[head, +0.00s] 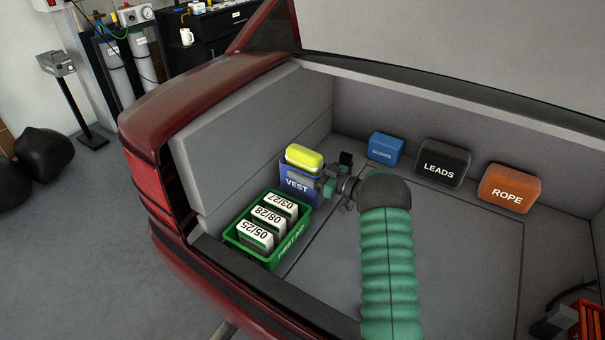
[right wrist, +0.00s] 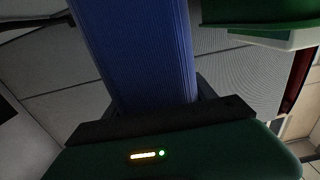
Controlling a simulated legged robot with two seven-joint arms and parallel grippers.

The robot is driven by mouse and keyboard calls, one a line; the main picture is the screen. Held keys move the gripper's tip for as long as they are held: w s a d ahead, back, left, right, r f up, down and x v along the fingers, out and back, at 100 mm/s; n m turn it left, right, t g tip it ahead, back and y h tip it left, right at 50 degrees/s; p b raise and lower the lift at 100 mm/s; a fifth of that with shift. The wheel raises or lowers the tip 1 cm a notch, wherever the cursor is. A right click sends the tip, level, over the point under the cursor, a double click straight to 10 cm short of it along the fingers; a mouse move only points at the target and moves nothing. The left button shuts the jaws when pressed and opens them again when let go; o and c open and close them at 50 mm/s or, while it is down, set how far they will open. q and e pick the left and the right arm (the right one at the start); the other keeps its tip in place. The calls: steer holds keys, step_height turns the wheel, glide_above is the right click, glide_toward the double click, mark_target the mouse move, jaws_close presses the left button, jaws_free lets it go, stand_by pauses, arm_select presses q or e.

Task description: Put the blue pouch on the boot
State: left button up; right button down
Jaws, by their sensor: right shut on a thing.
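The blue pouch marked GLOVES (head: 384,149) stands on the boot floor (head: 450,260) against the back wall, left of the LEADS pouch. My right gripper (head: 328,187) is at the blue VEST container (head: 296,184), on its right side, and is shut on it. A yellow bundle (head: 304,157) shows at the container's top. In the right wrist view the container's blue ribbed side (right wrist: 135,55) runs down to the jaws. I cannot tell whether the container touches the boot floor. My left gripper is not in view.
A green first-aid bin (head: 277,250) with several white boxes stands close in front of the VEST container. A black LEADS pouch (head: 441,163) and an orange ROPE pouch (head: 509,188) stand along the back. A red crate (head: 588,322) is at right. The mid-floor is clear.

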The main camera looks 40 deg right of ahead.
steer(key=shift+c, duration=1.4)
jaws_free()
steer(key=p+v, duration=0.2)
steer(key=v, duration=1)
steer(key=shift+r, duration=0.1)
steer(key=shift+r+p, duration=0.1)
steer(key=shift+p, duration=0.25)
